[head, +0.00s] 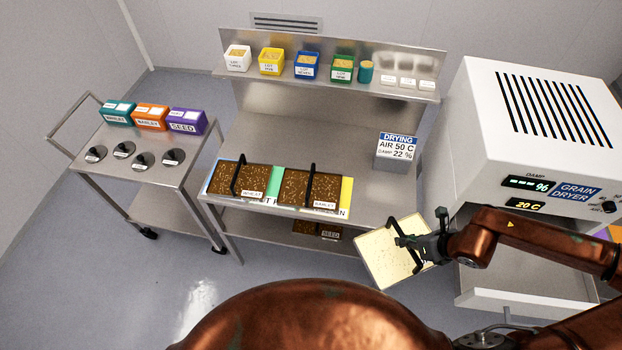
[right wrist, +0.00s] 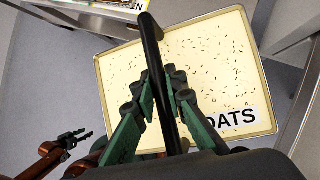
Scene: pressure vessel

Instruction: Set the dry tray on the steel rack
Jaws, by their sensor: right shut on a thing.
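A shallow pale tray (head: 388,254) with scattered grains and a black bar handle hangs in front of the steel rack. Its label reads OATS in the right wrist view (right wrist: 215,50). My right gripper (head: 408,242) is shut on the handle, and the tray looks tilted in the head view. The steel rack (head: 290,140) has a work surface with two dark grain trays, wheat (head: 225,180) and barley (head: 300,191), on coloured mats. My left gripper (right wrist: 78,137) shows only in the right wrist view, with its fingers apart and empty.
A drying sign (head: 397,148) stands on the rack. A seed tray (head: 318,229) is underneath. A steel cart (head: 148,178) with coloured boxes stands left.

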